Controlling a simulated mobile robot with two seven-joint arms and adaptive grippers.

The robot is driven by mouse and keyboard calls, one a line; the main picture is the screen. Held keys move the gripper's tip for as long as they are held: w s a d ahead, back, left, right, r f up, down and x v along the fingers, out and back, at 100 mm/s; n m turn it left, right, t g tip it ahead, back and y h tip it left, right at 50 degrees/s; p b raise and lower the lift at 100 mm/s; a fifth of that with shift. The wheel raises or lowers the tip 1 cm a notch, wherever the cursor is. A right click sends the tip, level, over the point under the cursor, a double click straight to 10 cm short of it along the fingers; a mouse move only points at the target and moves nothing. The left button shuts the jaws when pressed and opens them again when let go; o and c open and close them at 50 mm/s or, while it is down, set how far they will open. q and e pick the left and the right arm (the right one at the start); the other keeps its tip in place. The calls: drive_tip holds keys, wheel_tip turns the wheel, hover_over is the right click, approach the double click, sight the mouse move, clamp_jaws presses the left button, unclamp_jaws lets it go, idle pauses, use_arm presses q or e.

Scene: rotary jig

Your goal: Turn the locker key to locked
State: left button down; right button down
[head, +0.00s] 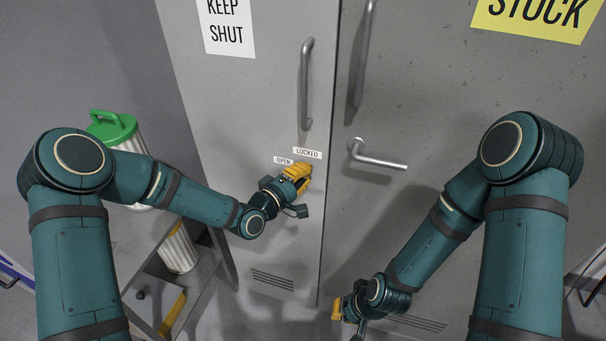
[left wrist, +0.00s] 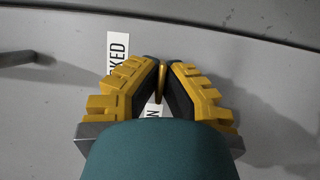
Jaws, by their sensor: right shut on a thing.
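The gold key (left wrist: 162,82) stands between the yellow-and-black fingers of my left gripper (left wrist: 166,62) in the left wrist view. Its lower end there points toward the partly hidden OPEN label (left wrist: 157,110); the LOCKED label (left wrist: 118,52) lies to the left. In the head view my left gripper (head: 308,172) hides the key at the locker door (head: 240,120). The fingers are close around the key; I cannot tell whether both touch it. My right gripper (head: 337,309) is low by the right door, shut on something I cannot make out.
A vertical handle (head: 306,85) stands above the labels. A lever handle (head: 380,158) juts from the right door (head: 450,100). At left, a rack (head: 160,270) holds canisters, one with a green lid (head: 112,127). Space between my arms is clear.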

use_arm(q)
drive_tip(key=m+y+b, duration=0.1)
drive_tip(key=m, duration=0.1)
drive_tip(key=m+g+b, duration=0.1)
drive_tip(key=m+b, duration=0.1)
drive_tip(key=m, duration=0.1)
drive_tip(key=shift+y, duration=0.4)
drive_tip(key=m+y+b, duration=0.1)
drive_tip(key=m+b, duration=0.1)
drive_tip(key=shift+d+m+g+y, duration=0.1)
drive_tip(key=shift+m+g+y, duration=0.2)
drive_tip(key=shift+m, duration=0.1)
drive_tip(key=shift+m+y+b, duration=0.7)
drive_tip(key=shift+m+b, duration=0.2)
drive_tip(key=shift+r+m+y, duration=0.15)
drive_tip(key=shift+m+y, duration=0.35)
drive_tip(key=shift+m, duration=0.4)
drive_tip(key=shift+m+t+y+p, duration=0.4)
drive_tip(key=shift+m+y, duration=0.4)
drive_tip(key=shift+m, duration=0.2)
